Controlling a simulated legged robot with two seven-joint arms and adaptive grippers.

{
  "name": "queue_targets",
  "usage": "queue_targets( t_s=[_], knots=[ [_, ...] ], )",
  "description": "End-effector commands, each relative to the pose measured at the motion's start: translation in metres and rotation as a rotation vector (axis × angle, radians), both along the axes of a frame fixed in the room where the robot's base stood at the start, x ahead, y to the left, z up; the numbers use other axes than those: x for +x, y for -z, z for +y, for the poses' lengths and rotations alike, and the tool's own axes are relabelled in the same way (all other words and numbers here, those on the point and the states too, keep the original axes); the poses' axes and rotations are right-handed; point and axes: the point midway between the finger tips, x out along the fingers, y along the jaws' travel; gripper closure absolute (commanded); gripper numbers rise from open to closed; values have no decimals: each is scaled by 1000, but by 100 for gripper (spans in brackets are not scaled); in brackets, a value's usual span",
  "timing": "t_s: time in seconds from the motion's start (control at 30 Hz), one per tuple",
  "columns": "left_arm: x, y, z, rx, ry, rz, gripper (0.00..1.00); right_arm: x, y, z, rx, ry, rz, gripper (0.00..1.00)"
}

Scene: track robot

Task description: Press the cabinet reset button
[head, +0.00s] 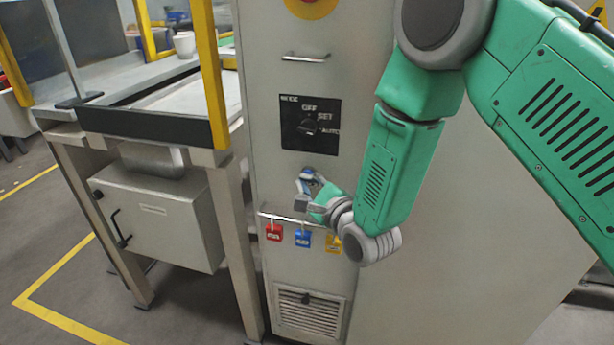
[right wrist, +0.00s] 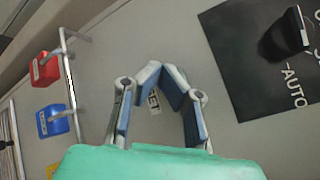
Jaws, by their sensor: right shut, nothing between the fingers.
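The grey cabinet (head: 262,105) stands in the middle of the head view. My right gripper (head: 308,176) is at its front face, below the black selector panel (head: 311,124) and above a rail with tags. In the right wrist view, the gripper (right wrist: 160,76) has its blue-padded fingertips together, with nothing held. A small white label (right wrist: 154,103) ending in "ET" shows on the cabinet between the fingers. The reset button itself cannot be made out; the fingertips may cover it. I cannot tell whether they touch the cabinet. My left gripper is out of view.
Red (head: 273,232), blue (head: 303,238) and yellow (head: 334,243) tags hang from the rail (head: 285,217) just under the gripper. The selector knob (right wrist: 285,38) sticks out at upper right in the wrist view. A workbench (head: 150,122) with yellow posts stands left of the cabinet.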

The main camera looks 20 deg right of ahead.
Motion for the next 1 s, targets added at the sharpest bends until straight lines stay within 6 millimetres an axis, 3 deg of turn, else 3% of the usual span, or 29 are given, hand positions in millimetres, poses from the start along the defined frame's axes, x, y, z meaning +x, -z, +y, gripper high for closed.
queue_targets(
  t_s=[1.0],
  knots=[
    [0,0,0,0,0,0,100,7,0,-4,0,0,0,100]
  ],
)
